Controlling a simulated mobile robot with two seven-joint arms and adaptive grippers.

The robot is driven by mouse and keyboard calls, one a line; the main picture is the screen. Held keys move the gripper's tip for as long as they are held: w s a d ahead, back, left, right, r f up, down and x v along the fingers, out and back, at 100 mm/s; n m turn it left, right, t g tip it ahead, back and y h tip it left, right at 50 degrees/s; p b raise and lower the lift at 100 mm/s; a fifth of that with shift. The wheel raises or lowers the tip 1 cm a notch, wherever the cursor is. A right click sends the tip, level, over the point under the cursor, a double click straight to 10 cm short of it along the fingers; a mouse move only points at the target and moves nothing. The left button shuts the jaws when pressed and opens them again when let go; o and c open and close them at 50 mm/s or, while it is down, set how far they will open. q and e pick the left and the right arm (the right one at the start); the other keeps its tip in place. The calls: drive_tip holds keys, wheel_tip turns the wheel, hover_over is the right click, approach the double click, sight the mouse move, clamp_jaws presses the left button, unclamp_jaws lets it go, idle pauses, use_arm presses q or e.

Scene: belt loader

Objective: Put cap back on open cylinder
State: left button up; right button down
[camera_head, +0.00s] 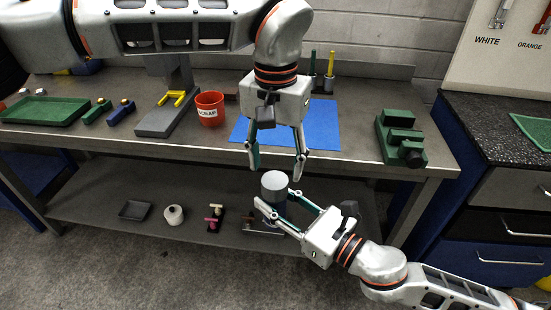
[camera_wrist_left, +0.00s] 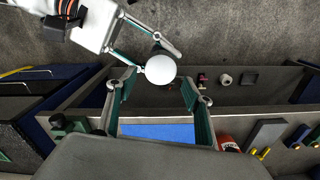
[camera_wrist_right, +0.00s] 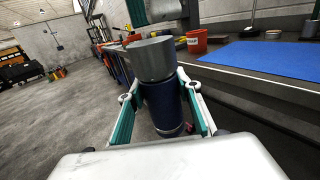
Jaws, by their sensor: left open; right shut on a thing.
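My right gripper (camera_head: 277,203) is shut around a dark blue cylinder (camera_wrist_right: 163,108) and holds it roughly upright in front of the workbench. A grey cap (camera_head: 274,181) rests on the cylinder's top; it is wider than the body in the right wrist view (camera_wrist_right: 151,59). I cannot tell whether it is fully seated. My left gripper (camera_head: 274,168) is open and empty, pointing down just above the cap, its fingers spread to either side. In the left wrist view the cap's round pale top (camera_wrist_left: 160,69) shows between and beyond the open fingers.
The bench holds a blue mat (camera_head: 320,125), a red scrap cup (camera_head: 210,108), a green fixture (camera_head: 400,139) and a green tray (camera_head: 45,111). The lower shelf (camera_head: 95,208) holds several small parts. The bench's front edge lies just behind the cylinder.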

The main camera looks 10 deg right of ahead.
use_arm(q)
drive_tip(key=n, duration=0.7)
drive_tip(key=shift+r, duration=0.2)
drive_tip(key=n, duration=0.7)
drive_tip(key=shift+r, duration=0.15)
drive_tip(key=n, duration=0.3)
drive_tip(key=shift+r, duration=0.1)
drive_tip(key=n, duration=0.5)
drive_tip(key=shift+s+r+n, duration=0.1)
drive_tip(key=shift+r+n, duration=0.05)
drive_tip(key=shift+n, duration=0.15)
drive_tip(key=n, duration=0.7)
drive_tip(key=shift+r, duration=0.2)
drive_tip(key=n, duration=0.5)
drive_tip(key=shift+r, duration=0.15)
drive_tip(key=n, duration=0.7)
drive_tip(key=shift+r, duration=0.2)
drive_tip(key=n, duration=0.5)
drive_tip(key=shift+s+a+r, duration=0.1)
drive_tip(key=shift+r, duration=0.05)
drive_tip(key=n, duration=0.5)
drive_tip(key=shift+r+n, duration=0.15)
drive_tip(key=shift+n, duration=0.15)
